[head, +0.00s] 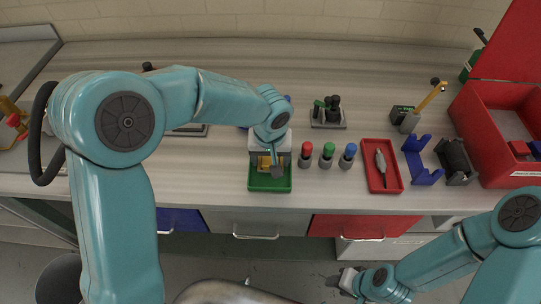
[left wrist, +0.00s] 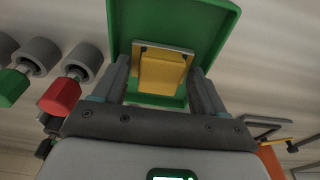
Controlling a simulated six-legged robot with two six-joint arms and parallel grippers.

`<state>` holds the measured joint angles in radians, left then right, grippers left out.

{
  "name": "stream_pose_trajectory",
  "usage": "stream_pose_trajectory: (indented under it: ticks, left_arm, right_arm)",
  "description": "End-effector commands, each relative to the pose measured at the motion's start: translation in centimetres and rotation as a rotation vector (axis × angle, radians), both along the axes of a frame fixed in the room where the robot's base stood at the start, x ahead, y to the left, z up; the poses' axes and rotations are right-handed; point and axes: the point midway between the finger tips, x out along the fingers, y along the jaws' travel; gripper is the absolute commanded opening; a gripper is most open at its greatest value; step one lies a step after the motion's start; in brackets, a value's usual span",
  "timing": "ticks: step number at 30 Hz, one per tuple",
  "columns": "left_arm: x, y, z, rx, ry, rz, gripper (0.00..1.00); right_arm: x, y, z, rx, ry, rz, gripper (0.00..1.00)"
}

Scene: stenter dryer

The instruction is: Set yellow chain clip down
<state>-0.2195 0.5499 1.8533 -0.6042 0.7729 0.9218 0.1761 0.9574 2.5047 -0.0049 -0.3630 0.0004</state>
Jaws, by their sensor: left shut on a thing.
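The yellow chain clip (left wrist: 162,75) is between the two fingers of my left gripper (left wrist: 163,88) in the left wrist view. It looks like a yellow block with a grey plate at its far end. In the head view the left gripper (head: 268,166) is over the green tray (head: 270,185), shut on the clip (head: 264,162), which is partly hidden by the gripper. The green tray (left wrist: 225,25) lies behind the clip in the wrist view. I cannot tell whether the clip touches the tray floor. My right gripper (head: 338,280) is low, in front of the bench; its jaws are unclear.
Red, green and blue capped cylinders (head: 328,154) stand just right of the green tray. Further right are a red tray (head: 382,184) with a grey tool, a blue bracket (head: 421,161) and an open red case (head: 480,134).

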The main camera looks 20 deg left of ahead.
Motion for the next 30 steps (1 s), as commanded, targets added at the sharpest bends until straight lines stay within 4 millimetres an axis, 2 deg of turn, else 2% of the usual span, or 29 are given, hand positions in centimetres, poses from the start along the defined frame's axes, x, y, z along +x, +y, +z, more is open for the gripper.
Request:
stream_pose_trajectory:
  ticks: [8, 9, 10, 18, 21, 22, 26, 30]
  left_arm:
    - [0.0, 0.0, -0.4, 0.000, -0.002, -0.001, 0.32]
    - [0.0, 0.0, -0.3, 0.000, -0.001, -0.001, 0.78]
    - [0.0, 0.0, -0.2, 0.000, -0.001, -0.001, 0.82]
    - [0.0, 0.0, -0.2, 0.000, 0.000, -0.001, 0.82]
    - [0.0, 0.0, 0.5, 0.000, 0.000, -0.001, 0.82]
    - [0.0, -0.1, 0.7, 0.000, -0.003, -0.001, 0.82]
    - [-0.3, -0.2, 3.2, -0.001, -0.007, 0.000, 0.82]
    - [-0.8, -0.3, 6.6, -0.001, -0.007, 0.000, 0.82]
  right_arm:
    - [0.0, 0.0, -0.6, 0.000, 0.000, 0.000, 0.43]
    - [0.0, 0.0, -0.5, 0.000, 0.000, 0.000, 0.43]
    - [0.0, 0.0, -0.4, 0.000, 0.000, 0.000, 0.43]
    - [0.0, 0.0, -0.3, 0.000, 0.000, 0.000, 0.43]
    - [0.0, 0.0, 0.4, 0.000, 0.000, 0.000, 0.43]
    - [0.0, 0.0, 0.1, 0.000, 0.000, 0.000, 0.43]
    - [0.0, 0.0, -0.1, 0.000, 0.000, 0.000, 0.43]
    - [0.0, 0.0, -0.1, 0.000, 0.000, 0.000, 0.43]
